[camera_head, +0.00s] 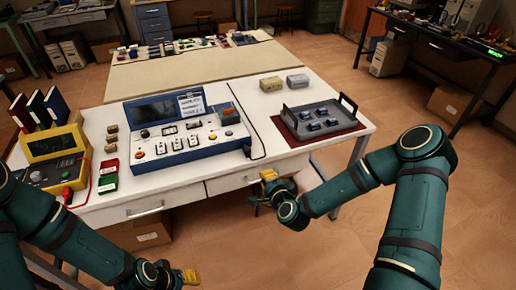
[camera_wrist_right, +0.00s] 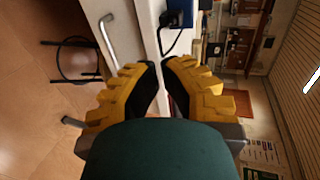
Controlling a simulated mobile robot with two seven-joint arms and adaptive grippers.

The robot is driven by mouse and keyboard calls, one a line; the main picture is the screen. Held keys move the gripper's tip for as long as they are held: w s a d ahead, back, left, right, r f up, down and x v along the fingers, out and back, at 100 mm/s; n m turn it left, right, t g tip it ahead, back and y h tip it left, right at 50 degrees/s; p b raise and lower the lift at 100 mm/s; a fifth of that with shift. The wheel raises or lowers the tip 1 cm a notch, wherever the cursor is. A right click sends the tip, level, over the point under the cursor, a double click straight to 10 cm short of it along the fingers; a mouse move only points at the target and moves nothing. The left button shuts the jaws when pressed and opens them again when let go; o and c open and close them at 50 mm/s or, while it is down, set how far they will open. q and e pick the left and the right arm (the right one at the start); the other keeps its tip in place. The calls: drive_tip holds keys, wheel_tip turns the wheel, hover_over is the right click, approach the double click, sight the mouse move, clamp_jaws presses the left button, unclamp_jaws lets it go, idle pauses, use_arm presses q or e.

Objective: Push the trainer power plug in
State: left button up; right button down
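The trainer (camera_head: 190,138) is a blue and white console with a dark screen, knobs and switches on the white table. A black cable (camera_head: 243,118) comes from its right side and bends down to the tabletop near the front edge. The plug's seating cannot be made out. The wrist view shows the cable (camera_wrist_right: 176,42) beside the blue trainer corner (camera_wrist_right: 181,14). My right gripper (camera_head: 268,175) is below and right of the cable, just off the table's front edge. Its yellow fingers (camera_wrist_right: 160,64) have a narrow empty gap. My left gripper (camera_head: 190,276) is low in front of the table, its opening unclear.
A dark tray (camera_head: 345,103) with small blue parts stands on a red mat at the right. Drawer handles (camera_head: 145,208) protrude at the front.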

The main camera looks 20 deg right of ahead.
sight(251, 158)
drive_tip(key=x, duration=0.4)
drive_tip(key=b+x, duration=0.1)
drive_tip(key=x, duration=0.3)
drive_tip(key=r+x, duration=0.1)
drive_tip(key=x, duration=0.3)
drive_tip(key=shift+w+d, duration=0.25)
drive_tip(key=shift+w, duration=0.15)
drive_tip(key=shift+w+r+b, duration=0.1)
drive_tip(key=shift+w+b, duration=0.2)
drive_tip(key=shift+w, duration=0.3)
drive_tip(key=shift+w, duration=0.1)
drive_tip(key=shift+w+r+b, duration=0.1)
drive_tip(key=shift+w+b, duration=0.4)
drive_tip(key=shift+b, duration=0.05)
drive_tip(key=shift+w+b, duration=0.3)
drive_tip(key=shift+w, duration=0.25)
drive_tip(key=shift+w+r, duration=0.1)
drive_tip(key=shift+r, duration=0.1)
drive_tip(key=shift+a, duration=0.1)
